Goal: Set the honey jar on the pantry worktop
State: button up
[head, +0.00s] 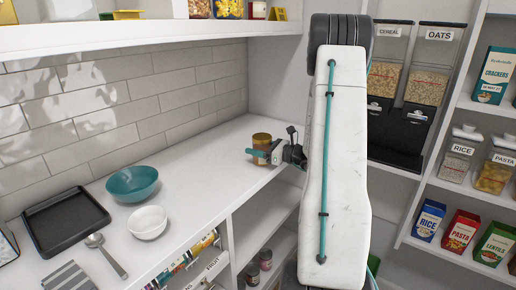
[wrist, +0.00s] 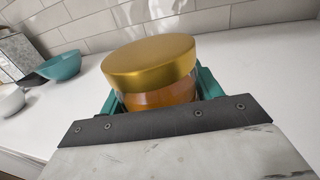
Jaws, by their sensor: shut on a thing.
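The honey jar (wrist: 160,97) has a gold lid and amber contents. It stands upright between the teal fingers of my gripper (wrist: 158,90) in the wrist view, and the gripper is shut on it. In the head view the jar (head: 261,146) is at the far right part of the white pantry worktop (head: 205,150), with my gripper (head: 262,155) around it from the right. The worktop also shows in the wrist view (wrist: 265,75). I cannot tell whether the jar's base touches the worktop, as my gripper hides it.
A teal bowl (head: 132,184), a white bowl (head: 148,222), a dark tray (head: 66,222) and a ladle (head: 105,255) are on the left of the worktop. A tiled wall (head: 120,100) stands behind. Cereal and oats dispensers (head: 408,100) stand at the right. Worktop around the jar is clear.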

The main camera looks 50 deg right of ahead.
jog(key=o, duration=1.3)
jog(key=shift+f, duration=0.1)
jog(key=v, duration=1.2)
jog(key=shift+a, duration=0.15)
